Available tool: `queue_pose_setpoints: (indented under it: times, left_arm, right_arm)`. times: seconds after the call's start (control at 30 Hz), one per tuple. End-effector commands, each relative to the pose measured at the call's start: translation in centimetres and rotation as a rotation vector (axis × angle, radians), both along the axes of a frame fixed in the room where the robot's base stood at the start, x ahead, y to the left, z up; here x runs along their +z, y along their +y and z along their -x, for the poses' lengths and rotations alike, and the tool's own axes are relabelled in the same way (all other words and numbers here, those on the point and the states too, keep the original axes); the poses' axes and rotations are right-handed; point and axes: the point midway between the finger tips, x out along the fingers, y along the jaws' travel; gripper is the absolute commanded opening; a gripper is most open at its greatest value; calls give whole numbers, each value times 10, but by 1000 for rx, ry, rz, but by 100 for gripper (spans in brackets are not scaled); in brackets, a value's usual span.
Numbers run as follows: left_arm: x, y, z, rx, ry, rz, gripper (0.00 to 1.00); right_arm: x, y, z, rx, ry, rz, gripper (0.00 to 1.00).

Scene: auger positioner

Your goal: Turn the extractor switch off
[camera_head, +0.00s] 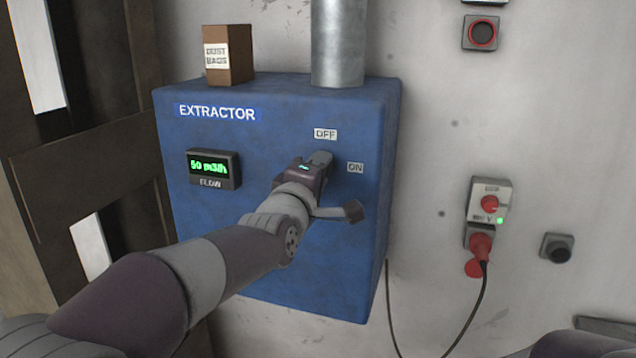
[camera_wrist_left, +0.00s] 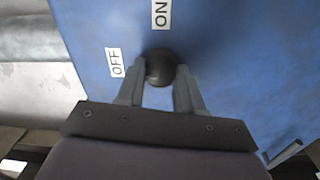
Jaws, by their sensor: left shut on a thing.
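The blue extractor box (camera_head: 245,262) hangs on the wall, with an OFF label (camera_head: 325,134) and, lower to its right, an ON label (camera_head: 355,168). My left gripper (camera_head: 321,158) reaches to its front face by these labels and hides the switch in the head view. In the left wrist view, the switch's dark rounded knob (camera_wrist_left: 160,67) sits between the two fingers of the left gripper (camera_wrist_left: 160,80), which is shut on it. The knob is near both labels; which position it points to is unclear. My right gripper is not in view.
A lit flow display (camera_head: 209,168) on the box reads about 50 m3/h. A dust bags carton (camera_head: 229,58) and a metal duct (camera_head: 338,45) stand on top. A red plug (camera_head: 480,243) with a cable is on the wall at right. Dark framing (camera_head: 85,165) stands at left.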

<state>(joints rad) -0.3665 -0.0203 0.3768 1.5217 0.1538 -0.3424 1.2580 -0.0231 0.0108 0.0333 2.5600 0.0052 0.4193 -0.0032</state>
Motion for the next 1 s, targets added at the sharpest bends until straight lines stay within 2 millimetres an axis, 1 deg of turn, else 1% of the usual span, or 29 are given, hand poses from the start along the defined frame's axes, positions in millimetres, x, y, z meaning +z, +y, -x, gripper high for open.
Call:
queue_pose_setpoints:
  times: [0.03,0.57,0.6,0.63,0.67,0.9,1.0]
  left_arm:
    - [5,1,0,0,-11,13,6]
    - [8,1,1,1,-7,31,6]
    - [8,1,1,1,-7,31,49]
    - [7,1,1,2,-6,31,59]
    - [7,1,0,1,-5,30,61]
    - [3,0,0,1,1,27,61]
    - [2,1,4,0,2,27,61]
  right_arm:
    - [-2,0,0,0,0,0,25]
    - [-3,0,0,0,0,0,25]
    - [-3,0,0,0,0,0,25]
    - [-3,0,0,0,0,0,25]
    - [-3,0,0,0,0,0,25]
    - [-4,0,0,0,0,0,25]
    - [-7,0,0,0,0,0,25]
